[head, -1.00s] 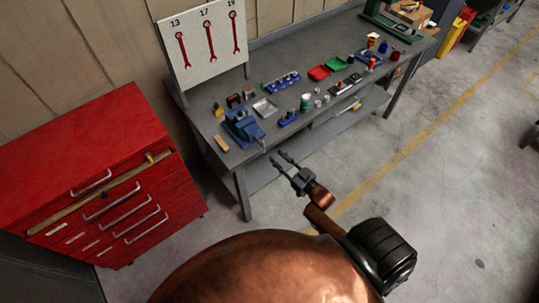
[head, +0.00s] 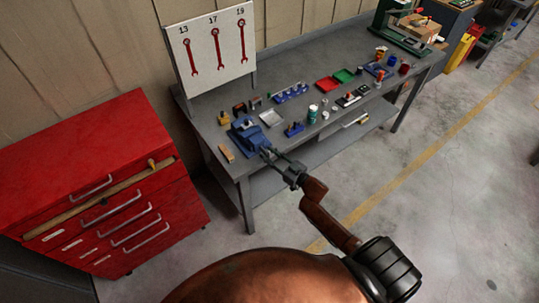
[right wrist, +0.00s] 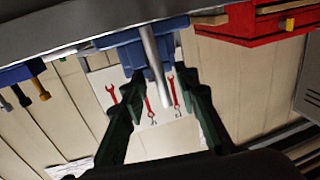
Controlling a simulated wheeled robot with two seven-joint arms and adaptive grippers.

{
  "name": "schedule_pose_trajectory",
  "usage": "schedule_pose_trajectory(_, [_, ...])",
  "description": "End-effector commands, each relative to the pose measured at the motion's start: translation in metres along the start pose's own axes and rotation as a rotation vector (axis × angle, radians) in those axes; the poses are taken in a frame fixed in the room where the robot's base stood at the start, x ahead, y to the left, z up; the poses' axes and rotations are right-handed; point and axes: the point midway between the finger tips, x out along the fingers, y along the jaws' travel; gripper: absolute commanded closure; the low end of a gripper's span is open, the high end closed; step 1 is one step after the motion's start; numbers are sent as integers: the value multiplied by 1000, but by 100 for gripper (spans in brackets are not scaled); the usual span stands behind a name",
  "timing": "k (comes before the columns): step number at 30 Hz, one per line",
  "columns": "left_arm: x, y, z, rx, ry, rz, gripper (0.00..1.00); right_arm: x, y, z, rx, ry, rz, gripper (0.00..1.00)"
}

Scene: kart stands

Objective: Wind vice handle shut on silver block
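The blue vice (head: 246,134) is at the front left of the workbench (head: 300,135); it also shows in the right wrist view (right wrist: 128,52). A slim silver bar, the vice handle (right wrist: 154,62), points from it toward my wrist camera. My right gripper (head: 268,155) is at the vice's front, by the bench edge. In the right wrist view its two dark fingers (right wrist: 158,80) are spread, one on each side of the bar; I cannot tell whether they touch it. I cannot make out the silver block in the jaws. My left gripper is not in view.
A grey tray (head: 271,118) and a blue holder (head: 293,130) stand right of the vice. A wooden piece (head: 226,153) lies to its left. A red tool cabinet (head: 100,185) stands left of the bench. The floor right of my arm is clear.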

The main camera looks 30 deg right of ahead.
Motion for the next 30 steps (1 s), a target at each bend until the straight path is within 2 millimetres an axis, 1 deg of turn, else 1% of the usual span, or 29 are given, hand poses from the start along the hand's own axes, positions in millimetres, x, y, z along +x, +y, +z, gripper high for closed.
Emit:
schedule_pose_trajectory(6, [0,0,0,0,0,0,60,0,0,1,0,-1,0,72])
schedule_pose_trajectory(7, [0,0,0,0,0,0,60,0,0,1,0,-1,0,73])
schedule_pose_trajectory(19, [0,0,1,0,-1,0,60,0,0,1,0,-1,0,100])
schedule_pose_trajectory(26, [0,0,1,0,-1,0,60,0,-1,1,-2,-3,-1,100])
schedule_pose_trajectory(30, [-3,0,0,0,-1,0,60,0,-2,1,-49,-13,-1,100])
